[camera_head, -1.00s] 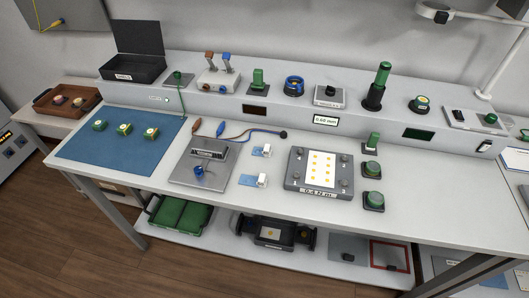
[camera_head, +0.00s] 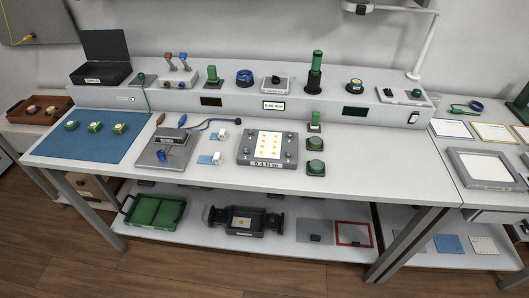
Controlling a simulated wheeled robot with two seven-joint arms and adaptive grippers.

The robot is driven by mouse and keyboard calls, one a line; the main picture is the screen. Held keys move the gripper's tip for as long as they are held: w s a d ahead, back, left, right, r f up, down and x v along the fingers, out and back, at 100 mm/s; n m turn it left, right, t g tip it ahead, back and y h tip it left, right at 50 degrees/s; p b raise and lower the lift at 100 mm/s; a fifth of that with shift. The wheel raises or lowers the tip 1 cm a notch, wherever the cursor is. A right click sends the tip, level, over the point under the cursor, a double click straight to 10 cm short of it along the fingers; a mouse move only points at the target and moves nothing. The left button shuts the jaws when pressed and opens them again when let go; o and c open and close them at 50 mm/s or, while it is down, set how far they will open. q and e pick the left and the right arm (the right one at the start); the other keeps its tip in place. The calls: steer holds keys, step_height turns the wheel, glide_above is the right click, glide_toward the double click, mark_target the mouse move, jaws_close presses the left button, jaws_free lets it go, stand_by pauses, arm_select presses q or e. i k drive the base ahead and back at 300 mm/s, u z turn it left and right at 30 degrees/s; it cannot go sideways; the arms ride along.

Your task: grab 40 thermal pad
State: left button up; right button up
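No label reading 40 is legible, so I cannot tell which thing is the thermal pad. Flat square sheets lie on the lower shelf at the right: a grey one (camera_head: 411,243), a blue one (camera_head: 449,244) and a pale dotted one (camera_head: 483,245). A grey square (camera_head: 314,231) and a red-framed grey square (camera_head: 353,234) lie on the shelf under the main bench. Neither of my grippers is in view.
The main bench carries a blue mat (camera_head: 85,143), a grey plate with a white dotted panel (camera_head: 244,148), green buttons (camera_head: 316,167) and a raised back ledge. A side bench with a framed tray (camera_head: 487,168) stands right. The bench's right front top is bare.

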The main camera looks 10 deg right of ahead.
mark_target(223, 134)
steer(key=z, duration=0.3)
steer(key=k, duration=0.65)
steer(key=u, duration=0.6)
steer(key=i, duration=0.6)
steer(key=u, duration=0.45)
steer(key=i, duration=0.85)
steer(key=z, duration=0.3)
